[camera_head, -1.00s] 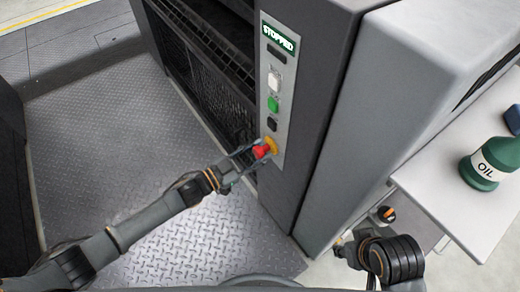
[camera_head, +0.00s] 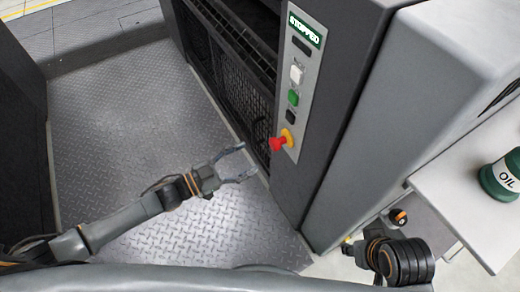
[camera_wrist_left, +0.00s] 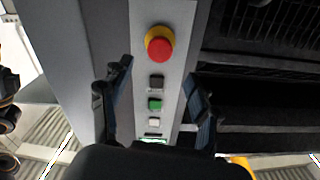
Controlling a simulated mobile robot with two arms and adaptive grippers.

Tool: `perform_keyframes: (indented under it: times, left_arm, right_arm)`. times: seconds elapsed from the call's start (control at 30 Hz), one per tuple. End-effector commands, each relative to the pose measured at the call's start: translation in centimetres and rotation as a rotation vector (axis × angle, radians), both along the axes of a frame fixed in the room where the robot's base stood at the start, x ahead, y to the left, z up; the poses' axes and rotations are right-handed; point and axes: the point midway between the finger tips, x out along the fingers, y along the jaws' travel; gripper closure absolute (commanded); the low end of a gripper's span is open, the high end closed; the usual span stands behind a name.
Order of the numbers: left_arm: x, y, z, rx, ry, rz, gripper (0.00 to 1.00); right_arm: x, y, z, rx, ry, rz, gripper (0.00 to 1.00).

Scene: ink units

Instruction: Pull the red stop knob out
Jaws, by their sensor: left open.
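The red stop knob (camera_head: 277,143) stands out from its yellow collar (camera_head: 288,138) at the bottom of the grey control panel. It also shows in the left wrist view (camera_wrist_left: 159,46), beyond the fingers. The display (camera_head: 305,30) at the panel's top reads STOPPED. My left gripper (camera_head: 247,162) is open and empty, to the left of the knob and a little below it, apart from it. In the left wrist view its two fingers (camera_wrist_left: 158,88) are spread wide. My right arm shows at the lower right of the head view, but its fingers cannot be made out.
A white button (camera_head: 296,74), a green button (camera_head: 293,97) and a black button (camera_head: 291,116) sit above the knob. The dark machine with its mesh front fills the middle. A green oil can (camera_head: 503,178) stands on a pale shelf (camera_head: 440,190) at right. The metal floor (camera_head: 130,130) at left is clear.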

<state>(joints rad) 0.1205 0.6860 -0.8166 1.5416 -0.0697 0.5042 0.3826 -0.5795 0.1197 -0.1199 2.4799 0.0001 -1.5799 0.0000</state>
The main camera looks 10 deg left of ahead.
Motion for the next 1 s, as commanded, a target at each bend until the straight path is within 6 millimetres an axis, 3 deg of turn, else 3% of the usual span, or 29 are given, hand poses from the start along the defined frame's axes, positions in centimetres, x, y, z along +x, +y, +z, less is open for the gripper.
perform_keyframes:
  times: [0.13,0.3,0.83,1.0]
  left_arm:
    - [-1.2,1.6,-0.1,0.002,0.0,-0.001,0.39]
    - [-1.6,2.1,0.0,0.0,-0.001,0.0,0.39]
    - [-1.5,2.0,0.0,0.0,0.001,0.004,0.39]
    - [-1.0,0.5,0.1,0.02,0.048,0.097,0.39]
  right_arm:
    - [0.0,0.0,0.0,0.0,0.001,0.0,0.66]
    - [0.0,0.0,0.0,0.0,0.001,0.0,0.66]
    - [0.0,0.0,0.0,0.0,0.001,0.0,0.66]
    - [0.0,0.0,0.0,0.0,0.0,0.0,0.66]
